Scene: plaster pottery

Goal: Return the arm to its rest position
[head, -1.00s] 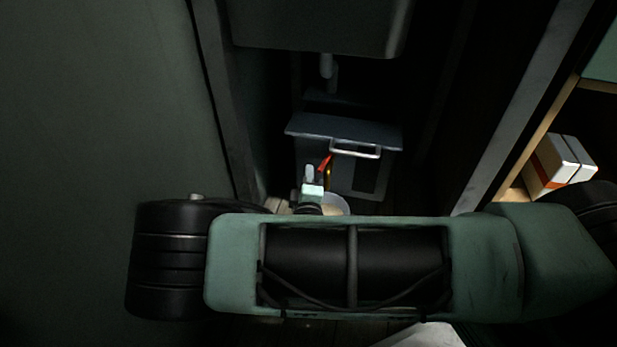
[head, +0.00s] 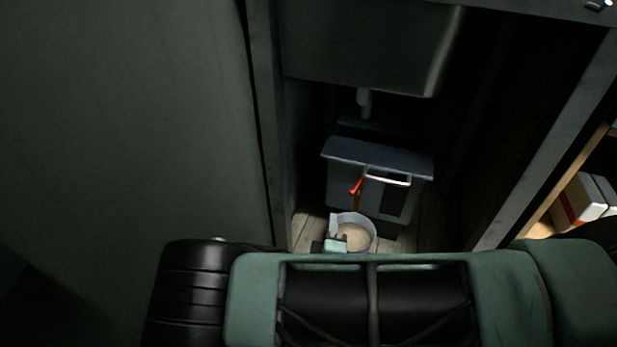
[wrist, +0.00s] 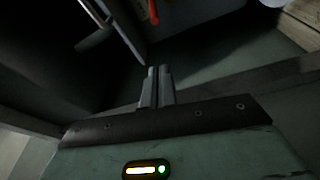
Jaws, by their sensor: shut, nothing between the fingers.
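My arm, green and black, spans the lower part of the head view and hides what lies below it. In the wrist view my gripper (wrist: 159,72) is shut, its two grey fingers together with nothing between them. In the head view the gripper's fingers are hidden behind the arm. Ahead of the fingers in the wrist view are a dark floor and part of a grey bin with a pale handle (wrist: 120,30).
A grey lidded bin (head: 345,185) stands under a sink basin (head: 365,50), with a red-handled tool (head: 356,186) at its front. A white bucket (head: 368,222) of pale material stands before it. White boxes (head: 582,200) sit on a shelf at right. A large dark panel (head: 120,120) fills the left.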

